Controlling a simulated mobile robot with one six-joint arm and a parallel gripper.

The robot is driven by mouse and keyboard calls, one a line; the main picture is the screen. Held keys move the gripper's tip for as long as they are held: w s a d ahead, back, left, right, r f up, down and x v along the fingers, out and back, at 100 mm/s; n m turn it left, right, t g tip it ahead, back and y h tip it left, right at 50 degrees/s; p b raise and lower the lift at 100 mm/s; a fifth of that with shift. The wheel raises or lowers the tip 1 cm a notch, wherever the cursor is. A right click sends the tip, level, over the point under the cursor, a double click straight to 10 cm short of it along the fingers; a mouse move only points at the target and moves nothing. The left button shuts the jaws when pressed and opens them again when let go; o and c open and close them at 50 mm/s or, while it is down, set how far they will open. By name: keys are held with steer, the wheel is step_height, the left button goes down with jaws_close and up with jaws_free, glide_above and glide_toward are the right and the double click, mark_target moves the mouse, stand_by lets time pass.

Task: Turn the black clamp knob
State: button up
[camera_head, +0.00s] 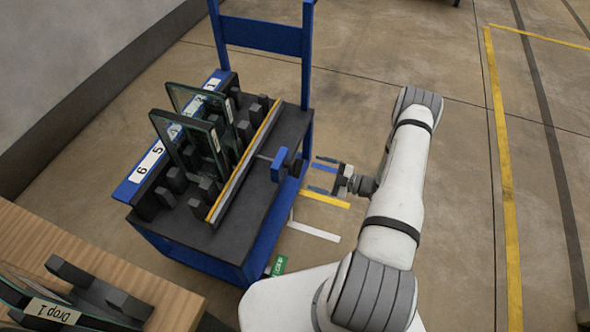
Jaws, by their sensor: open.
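A blue clamp part (280,164) sticks out on a short dark bar from the right side of the cart's long yellow-edged rail (243,160). Dark parts show around the blue piece, but I cannot clearly make out a separate black knob. My gripper (314,174) is just right of the clamp part, beyond the cart's right edge. Its two fingers point left toward the clamp, spread apart, with nothing between them. A gap appears to remain between fingers and clamp; depth is hard to judge.
The blue cart (236,275) carries two upright glass panes (183,140) among several black blocks, with a blue frame (264,36) behind. A wooden table (105,262) stands at lower left. Floor right of my arm is clear, with a yellow line (506,180).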

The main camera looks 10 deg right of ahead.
mark_target(299, 168)
steer(key=x, duration=0.7)
steer(key=shift+w+a+p, duration=0.2)
steer(key=shift+a+p, duration=0.1)
steer(key=shift+c, duration=0.2)
